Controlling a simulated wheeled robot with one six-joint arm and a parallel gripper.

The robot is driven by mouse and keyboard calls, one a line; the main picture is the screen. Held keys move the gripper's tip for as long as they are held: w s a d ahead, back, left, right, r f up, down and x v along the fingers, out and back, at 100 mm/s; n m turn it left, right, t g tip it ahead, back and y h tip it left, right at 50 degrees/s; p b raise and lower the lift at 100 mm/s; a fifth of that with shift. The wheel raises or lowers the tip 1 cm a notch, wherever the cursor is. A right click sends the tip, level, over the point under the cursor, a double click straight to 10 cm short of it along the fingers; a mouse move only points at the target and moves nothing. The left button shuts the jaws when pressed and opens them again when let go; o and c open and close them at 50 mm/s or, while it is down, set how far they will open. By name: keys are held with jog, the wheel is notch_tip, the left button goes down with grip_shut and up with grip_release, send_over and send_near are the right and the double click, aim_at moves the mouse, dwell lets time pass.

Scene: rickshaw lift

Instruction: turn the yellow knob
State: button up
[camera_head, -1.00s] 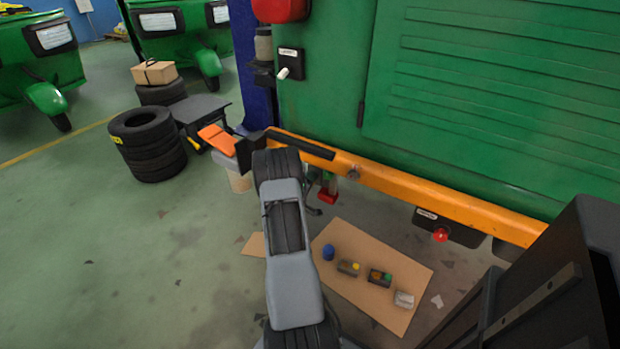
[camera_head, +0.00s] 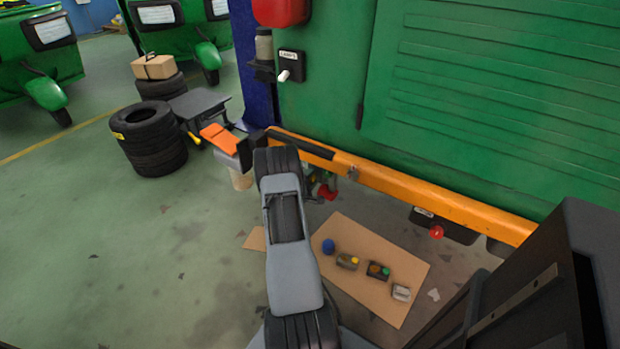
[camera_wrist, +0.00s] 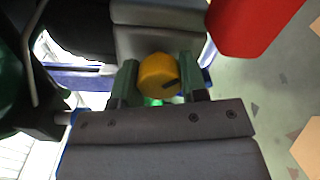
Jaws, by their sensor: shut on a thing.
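The yellow knob (camera_wrist: 159,75) is round with a dark mark on its face, and it shows in the wrist view. My gripper (camera_wrist: 160,84) is shut on it, with one green finger on each side. The knob sits in front of a grey box-like part (camera_wrist: 160,40). In the head view my forearm hides the knob and the gripper.
An orange rail (camera_head: 420,198) runs along the green vehicle (camera_head: 480,90). A red part (camera_wrist: 245,25) is close to the right of my gripper. A cardboard sheet (camera_head: 405,318) with several small items lies on the floor. Stacked tyres (camera_head: 155,150) stand at left.

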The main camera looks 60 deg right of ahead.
dwell(0.4)
jog(key=o, duration=0.7)
jog(key=shift+c, duration=0.2)
jog(key=a+p, duration=0.2)
jog(key=a, duration=1.2)
jog(key=shift+w, duration=0.2)
jog(key=shift+r, duration=0.1)
